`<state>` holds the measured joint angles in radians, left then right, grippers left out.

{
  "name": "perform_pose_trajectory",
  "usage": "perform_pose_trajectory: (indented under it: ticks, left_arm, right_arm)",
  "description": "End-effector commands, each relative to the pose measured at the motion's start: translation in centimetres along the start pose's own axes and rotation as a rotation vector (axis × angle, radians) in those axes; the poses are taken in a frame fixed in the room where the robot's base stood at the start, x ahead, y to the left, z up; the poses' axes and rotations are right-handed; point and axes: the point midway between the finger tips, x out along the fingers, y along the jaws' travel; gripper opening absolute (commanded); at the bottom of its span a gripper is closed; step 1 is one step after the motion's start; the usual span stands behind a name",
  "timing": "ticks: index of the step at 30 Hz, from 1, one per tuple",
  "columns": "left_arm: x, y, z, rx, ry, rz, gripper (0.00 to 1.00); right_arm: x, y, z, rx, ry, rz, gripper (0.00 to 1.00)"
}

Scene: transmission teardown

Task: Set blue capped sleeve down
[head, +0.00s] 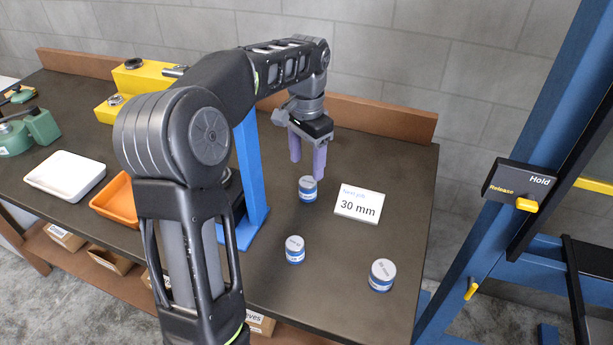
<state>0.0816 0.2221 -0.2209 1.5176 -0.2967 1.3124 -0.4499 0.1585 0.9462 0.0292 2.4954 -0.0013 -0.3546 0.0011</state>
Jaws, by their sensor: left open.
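Blue capped sleeves with pale tops stand upright on the dark workbench (340,262). One sleeve (307,190) is at the back, just below my left gripper (307,168). The left gripper points down with its purple fingers apart and open. The fingertips are close to this sleeve's top; I cannot tell whether they touch it. A second sleeve (294,250) stands nearer the front, and a third, larger-looking sleeve (381,275) is at the front right. My right gripper is not in view.
A white card reading 30 mm (358,204) stands right of the back sleeve. A blue post (250,180) rises left of it. An orange tray (113,201) and white tray (64,175) lie left. A blue frame with a Hold/Release panel (518,185) stands right.

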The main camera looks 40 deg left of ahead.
Motion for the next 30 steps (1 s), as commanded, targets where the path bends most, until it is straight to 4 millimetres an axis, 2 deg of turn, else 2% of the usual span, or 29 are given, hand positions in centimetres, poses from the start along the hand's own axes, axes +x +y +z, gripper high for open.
perform_pose_trajectory:
  ticks: [3, 9, 30]
  left_arm:
    - [-2.5, 0.0, 0.0, -0.001, 0.002, -0.001, 0.61]
    - [-4.2, 0.0, 0.0, 0.0, 0.0, 0.0, 0.61]
    - [-4.2, 0.0, 0.0, 0.0, 0.0, 0.0, 0.61]
  right_arm:
    - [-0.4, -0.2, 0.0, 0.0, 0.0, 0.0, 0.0]
    - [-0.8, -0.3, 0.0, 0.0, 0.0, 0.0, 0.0]
    - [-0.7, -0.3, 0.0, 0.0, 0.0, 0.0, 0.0]
